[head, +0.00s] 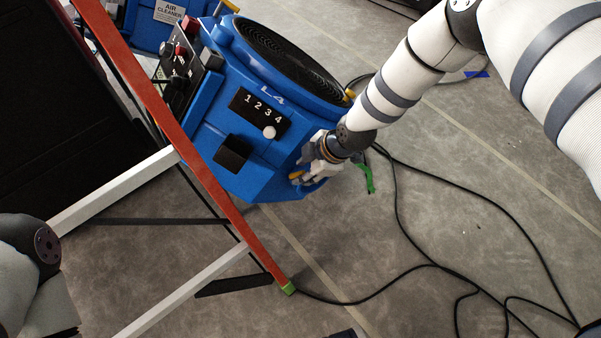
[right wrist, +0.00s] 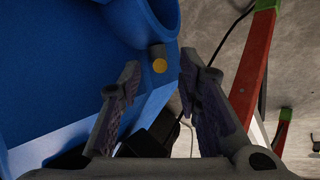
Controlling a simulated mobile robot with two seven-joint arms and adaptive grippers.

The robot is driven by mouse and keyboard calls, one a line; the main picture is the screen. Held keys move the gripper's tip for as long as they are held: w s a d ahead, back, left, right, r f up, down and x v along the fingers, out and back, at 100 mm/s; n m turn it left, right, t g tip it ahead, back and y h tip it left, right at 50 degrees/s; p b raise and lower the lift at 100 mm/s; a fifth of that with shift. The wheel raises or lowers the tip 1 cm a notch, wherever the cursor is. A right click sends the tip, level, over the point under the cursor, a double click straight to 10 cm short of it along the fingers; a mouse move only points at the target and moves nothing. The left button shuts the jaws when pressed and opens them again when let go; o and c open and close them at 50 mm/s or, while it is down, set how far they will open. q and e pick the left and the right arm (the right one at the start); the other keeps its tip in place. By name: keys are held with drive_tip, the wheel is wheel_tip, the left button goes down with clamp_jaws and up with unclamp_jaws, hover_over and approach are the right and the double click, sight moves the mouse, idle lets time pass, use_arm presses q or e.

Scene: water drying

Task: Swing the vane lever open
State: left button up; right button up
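The blue machine (head: 215,125) marked L4 stands tilted in the head view, with a round black grille on top and a 1 2 3 4 panel on its side. A short yellow-ended peg, apparently the vane lever (right wrist: 159,64), sticks out from the blue body in the right wrist view; a yellow bit of it (head: 296,176) shows at the gripper in the head view. My right gripper (head: 303,167) is at the machine's lower right side. In the wrist view its fingers (right wrist: 160,78) are open, with the peg showing between and beyond the tips. My left gripper is out of frame.
A red-railed ladder (head: 195,165) with white rungs leans across in front of the machine. Black cables (head: 400,210) run over the grey floor at right. A second blue unit (head: 145,25) stands behind. The floor at lower right is otherwise mostly clear.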

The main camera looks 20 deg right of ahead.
drive_tip(key=shift+x, duration=1.05)
clamp_jaws()
